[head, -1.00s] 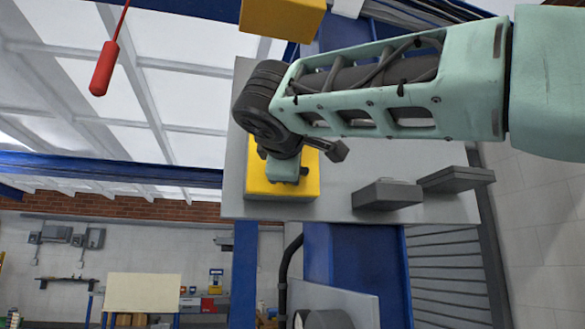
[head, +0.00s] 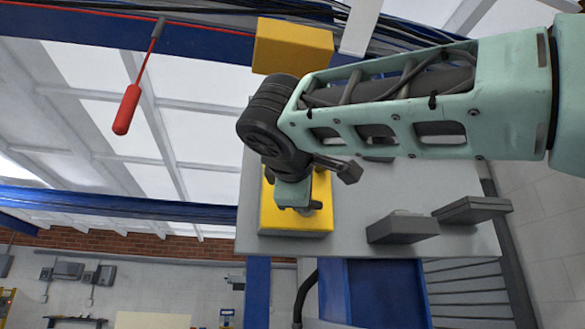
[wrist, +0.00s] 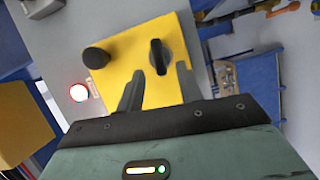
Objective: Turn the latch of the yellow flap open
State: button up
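The yellow flap (head: 312,218) is on the grey panel, partly hidden behind my wrist in the head view. In the wrist view the yellow flap (wrist: 122,62) carries a black elongated latch (wrist: 158,57) and a round black knob (wrist: 96,57) to its left. My gripper (wrist: 159,70) is open. Its two dark fingers point at the flap, one on each side of the latch's lower end, with a gap on either side. I cannot tell whether the fingers touch the flap. In the head view my gripper (head: 306,207) is in front of the flap and its fingers are mostly hidden.
A second yellow box (head: 292,46) is above the panel. Two grey blocks (head: 402,228) (head: 472,209) stick out at the panel's lower right. A red handle (head: 127,110) hangs at the left. A lit button (wrist: 79,92) is beside the flap.

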jog(key=s+a+b, duration=0.1)
jog(key=s+b, duration=0.1)
jog(key=s, duration=1.1)
jog(key=shift+s+a+r+b, duration=0.2)
jog(key=shift+a+r+b, duration=0.05)
jog(key=shift+b, duration=0.1)
jog(key=w+f+n+g+y, duration=0.3)
jog(key=f+g, duration=0.5)
jog(key=f, duration=2.1)
jog(key=s+d+f+m+g, duration=0.3)
jog(key=s+d+f, duration=0.2)
jog(key=f, duration=0.5)
jog(key=s+d+f+m+g, duration=0.3)
jog(key=s+d+f+m, duration=0.1)
jog(key=f, duration=0.7)
jog(key=s+d+f+m+g, duration=0.3)
jog(key=s+d+f, duration=0.4)
jog(key=f, duration=0.3)
jog(key=shift+d+f+m+g+h, duration=0.2)
jog(key=shift+d+m+g+h, duration=0.1)
jog(key=shift+d+m, duration=0.2)
jog(key=shift+a, duration=0.1)
